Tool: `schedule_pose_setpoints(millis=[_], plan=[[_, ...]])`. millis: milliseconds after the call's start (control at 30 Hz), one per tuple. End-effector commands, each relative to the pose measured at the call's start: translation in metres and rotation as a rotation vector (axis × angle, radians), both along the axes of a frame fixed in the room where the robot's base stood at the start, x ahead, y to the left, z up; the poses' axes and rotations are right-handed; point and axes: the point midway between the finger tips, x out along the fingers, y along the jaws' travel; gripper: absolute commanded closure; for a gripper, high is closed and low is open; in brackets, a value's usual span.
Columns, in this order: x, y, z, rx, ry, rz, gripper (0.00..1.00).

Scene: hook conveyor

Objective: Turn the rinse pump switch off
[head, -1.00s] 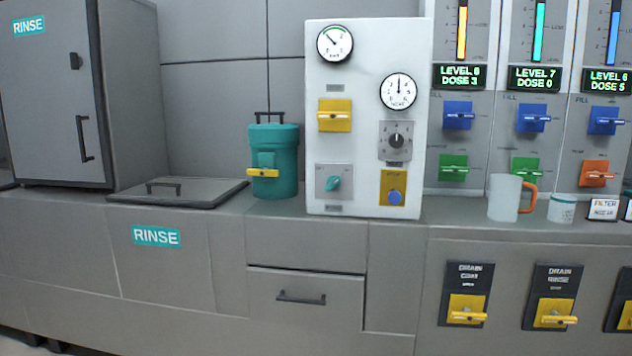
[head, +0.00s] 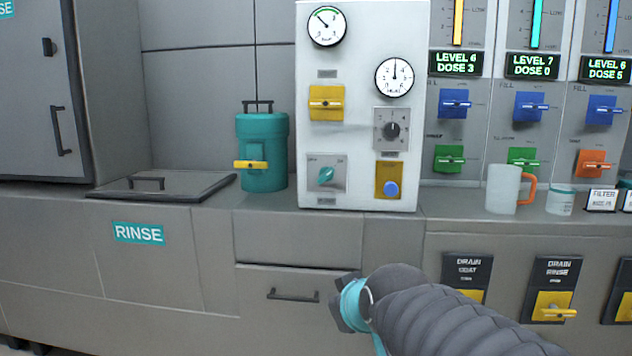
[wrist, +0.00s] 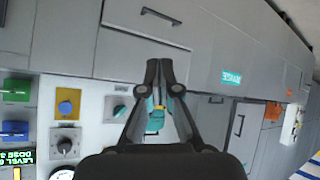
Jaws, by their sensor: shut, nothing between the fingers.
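A small teal rotary switch (head: 326,174) sits on a grey plate at the lower left of the white control panel (head: 358,140). Its knob is tilted toward the upper right, and small marks stand at both upper corners. The label under it is too blurred to read. In the upside-down wrist view the switch (wrist: 120,112) lies just left of my fingers. My gripper (wrist: 165,64) is shut and empty there, apart from the panel. In the head view my gripper (head: 346,303) is low in front of the drawer, below the panel, its fingers mostly hidden.
A teal canister (head: 263,145) with a yellow valve stands left of the panel. A yellow switch, a black dial and a blue button on a yellow plate share the panel. A mug (head: 503,188) stands to the right. The counter before the panel is narrow.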

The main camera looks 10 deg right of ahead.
Motion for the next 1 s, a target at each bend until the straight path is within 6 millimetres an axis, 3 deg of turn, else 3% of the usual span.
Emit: schedule_pose_setpoints(millis=[33, 200, 300, 433, 633, 1000], plan=[[0.033, 0.003, 0.011, -0.035, -0.078, 0.031, 1.0], [0.131, 0.01, 0.062, -0.187, -0.369, 0.092, 1.0], [0.179, 0.012, 0.088, -0.289, -0.532, 0.099, 1.0], [0.225, 0.011, 0.113, -0.421, -0.699, 0.071, 1.0], [0.259, 0.008, 0.133, -0.558, -0.842, 0.017, 1.0], [0.265, 0.007, 0.138, -0.593, -0.875, -0.002, 1.0]])
